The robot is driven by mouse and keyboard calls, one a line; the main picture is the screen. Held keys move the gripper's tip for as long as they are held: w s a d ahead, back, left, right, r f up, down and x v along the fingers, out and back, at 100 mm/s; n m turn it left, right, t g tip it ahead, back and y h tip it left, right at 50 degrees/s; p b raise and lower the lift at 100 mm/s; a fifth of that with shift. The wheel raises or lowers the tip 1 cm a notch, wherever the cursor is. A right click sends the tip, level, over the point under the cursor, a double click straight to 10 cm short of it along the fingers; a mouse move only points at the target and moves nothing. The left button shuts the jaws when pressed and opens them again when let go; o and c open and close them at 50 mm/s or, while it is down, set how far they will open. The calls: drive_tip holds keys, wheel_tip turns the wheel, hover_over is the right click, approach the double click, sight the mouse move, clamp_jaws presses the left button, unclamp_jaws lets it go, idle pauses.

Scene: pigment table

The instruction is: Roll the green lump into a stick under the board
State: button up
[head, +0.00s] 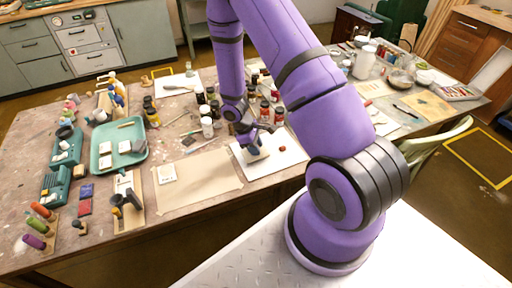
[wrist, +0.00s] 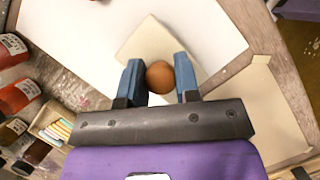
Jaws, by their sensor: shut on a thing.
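My gripper (head: 249,141) is over a white sheet (head: 291,155) at the table's front middle. In the wrist view its two blue fingers (wrist: 160,80) are shut on a round brown knob (wrist: 160,76). The knob appears to belong to the pale beige board (wrist: 152,42) beneath it. The board also shows in the head view (head: 257,155), low over the white sheet; I cannot tell whether it touches anything below. The green lump is not visible in either view; it may be hidden by the board or gripper.
A small red lump (head: 282,148) lies on the white sheet, right of the board. Jars and bottles (head: 207,127) crowd behind the gripper. A brown paper sheet (head: 203,182) lies to the left, with a green tray (head: 119,147) beyond it.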

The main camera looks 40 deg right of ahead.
sight(259, 158)
drive_tip(key=shift+w+d, duration=0.15)
drive_tip(key=shift+w, duration=0.35)
drive_tip(key=shift+w, duration=0.15)
drive_tip(key=shift+w+d, duration=0.15)
drive_tip(key=shift+w, duration=0.3)
drive_tip(key=shift+s+a, duration=0.2)
drive_tip(key=shift+s, duration=0.5)
drive_tip(key=shift+s+a, duration=0.15)
drive_tip(key=shift+s, duration=0.5)
drive_tip(key=shift+s, duration=0.1)
drive_tip(key=shift+s+a+f, duration=0.1)
drive_tip(key=shift+s+a, duration=0.1)
drive_tip(key=shift+s, duration=0.4)
drive_tip(key=shift+s+a, duration=0.15)
drive_tip(key=shift+s, duration=0.45)
drive_tip(key=shift+w, duration=0.1)
drive_tip(key=shift+w+d, duration=0.2)
drive_tip(key=shift+w, duration=0.45)
drive_tip(key=shift+w+d, duration=0.2)
drive_tip(key=shift+w, duration=0.4)
